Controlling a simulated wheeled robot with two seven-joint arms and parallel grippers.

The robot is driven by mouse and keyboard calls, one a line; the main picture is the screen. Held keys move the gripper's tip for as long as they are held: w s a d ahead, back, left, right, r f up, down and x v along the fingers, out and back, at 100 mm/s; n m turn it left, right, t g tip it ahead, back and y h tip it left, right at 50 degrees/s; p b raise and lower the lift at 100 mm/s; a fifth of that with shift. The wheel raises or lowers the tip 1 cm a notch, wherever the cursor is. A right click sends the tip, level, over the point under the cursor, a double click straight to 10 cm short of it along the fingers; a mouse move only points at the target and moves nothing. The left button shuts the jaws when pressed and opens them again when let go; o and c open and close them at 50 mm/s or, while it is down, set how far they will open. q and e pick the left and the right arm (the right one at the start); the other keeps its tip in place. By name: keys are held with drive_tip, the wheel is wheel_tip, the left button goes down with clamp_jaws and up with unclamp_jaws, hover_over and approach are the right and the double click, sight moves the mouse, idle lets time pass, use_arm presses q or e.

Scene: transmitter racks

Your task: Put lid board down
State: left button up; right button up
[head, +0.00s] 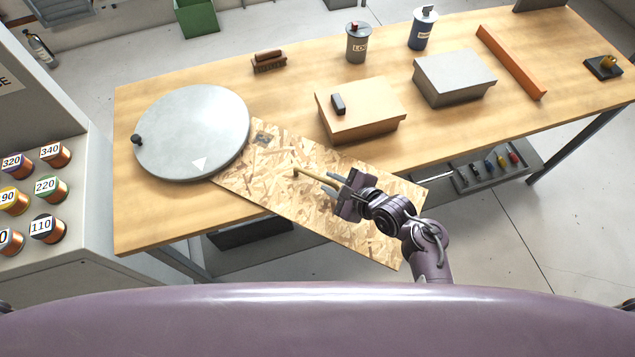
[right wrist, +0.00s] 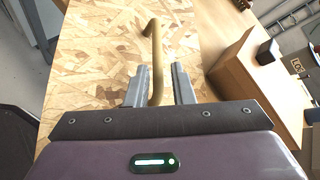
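The lid board (head: 265,178) is a flat chipboard sheet with a brass bar handle (head: 312,178). It lies at an angle over the table's front edge, its near right corner sticking out past the table. Its far left end meets the round grey disc (head: 190,130). My right gripper (head: 335,187) is at the handle. In the right wrist view, the handle (right wrist: 156,60) runs between the two fingers (right wrist: 158,88), with a gap on each side, so the gripper is open around it. The board (right wrist: 105,60) also shows there. My left gripper is not in view.
The wooden table (head: 165,210) holds a tan box (head: 360,115), a grey box (head: 455,75), a brush (head: 268,62), two cans and an orange bar (head: 512,62). A cabinet with numbered spools (head: 45,185) stands at the left. A tool tray (head: 495,165) is below the table's right side.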

sight(318, 178)
drive_tip(key=p+x, duration=0.1)
drive_tip(key=x, duration=0.5)
drive_tip(key=shift+s+a+r, duration=0.1)
drive_tip(key=shift+s+a, duration=0.05)
drive_tip(key=shift+a, duration=0.1)
drive_tip(key=shift+c, duration=0.3)
drive_tip(key=shift+s, duration=0.1)
clamp_jaws()
idle(0.7)
drive_tip(key=shift+r, duration=0.15)
